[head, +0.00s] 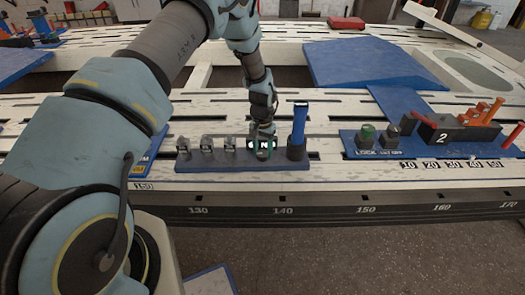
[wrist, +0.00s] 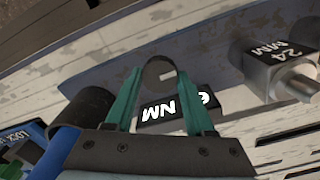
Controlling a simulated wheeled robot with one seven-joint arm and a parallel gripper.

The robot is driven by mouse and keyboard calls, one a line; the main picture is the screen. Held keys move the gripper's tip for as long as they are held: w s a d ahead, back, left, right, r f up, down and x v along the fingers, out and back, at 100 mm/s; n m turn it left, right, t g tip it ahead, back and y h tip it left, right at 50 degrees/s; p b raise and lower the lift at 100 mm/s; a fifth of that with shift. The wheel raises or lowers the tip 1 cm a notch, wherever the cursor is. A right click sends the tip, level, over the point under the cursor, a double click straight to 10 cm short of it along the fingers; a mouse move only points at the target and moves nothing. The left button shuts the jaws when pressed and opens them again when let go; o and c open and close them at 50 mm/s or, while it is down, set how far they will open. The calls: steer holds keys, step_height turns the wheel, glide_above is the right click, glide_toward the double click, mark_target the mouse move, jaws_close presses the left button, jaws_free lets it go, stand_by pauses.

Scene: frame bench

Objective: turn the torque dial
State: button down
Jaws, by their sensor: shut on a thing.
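The torque dial (wrist: 158,74) is a round grey knob between the green fingers of my gripper (wrist: 158,80) in the wrist view. The fingers are shut on its sides. A black plate with white NM lettering (wrist: 160,110) shows between the fingers, partly covered by them; its first character is cut by a finger. In the head view my gripper (head: 262,150) reaches down onto the grey-blue rack at the NM plate. The dial is mostly hidden there by the fingers, and its setting cannot be read.
On the rack (head: 240,167), several sockets (head: 207,146) stand left of my gripper and a blue-handled tool (head: 299,125) stands upright in a dark holder close on the right. A blue panel (head: 355,148) with LOCK, a green button and orange-red levers lies further right.

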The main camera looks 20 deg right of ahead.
mark_target(262, 153)
steer(key=shift+c, duration=1.3)
jaws_free()
step_height(262, 153, up, 11)
